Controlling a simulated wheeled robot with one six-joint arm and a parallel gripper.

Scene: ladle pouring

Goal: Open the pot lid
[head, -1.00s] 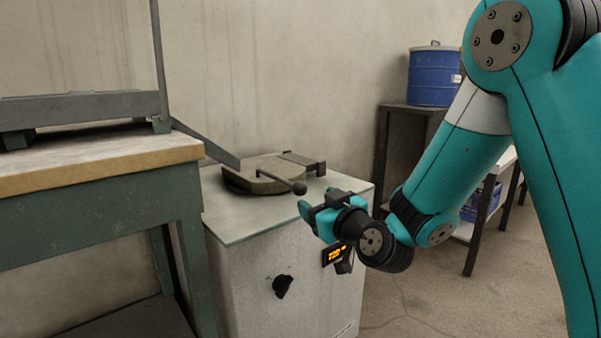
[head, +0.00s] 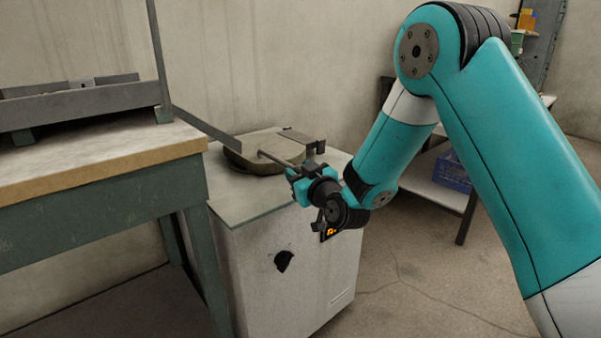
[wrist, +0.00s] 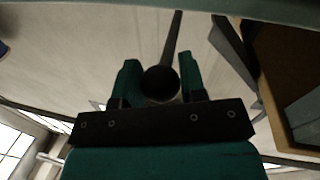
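The pot lid (head: 256,142) is a round, flat, grey-brown disc, closed on top of the pale cabinet (head: 290,275). A thin rod handle (head: 277,159) sticks out from it toward my gripper (head: 294,180). In the wrist view, the rod (wrist: 173,40) ends in a dark ball knob (wrist: 160,83). The knob sits between the two teal fingers of my gripper (wrist: 159,62), with narrow gaps at its sides. The fingers are open around it. In the head view the knob is hidden by my gripper.
A green workbench (head: 110,215) with a wooden top and a grey metal tray (head: 85,107) stands close on the left. A grey bar (head: 207,132) slopes from it toward the lid. A shelf with a blue crate (head: 453,172) is behind my arm. Floor at front right is clear.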

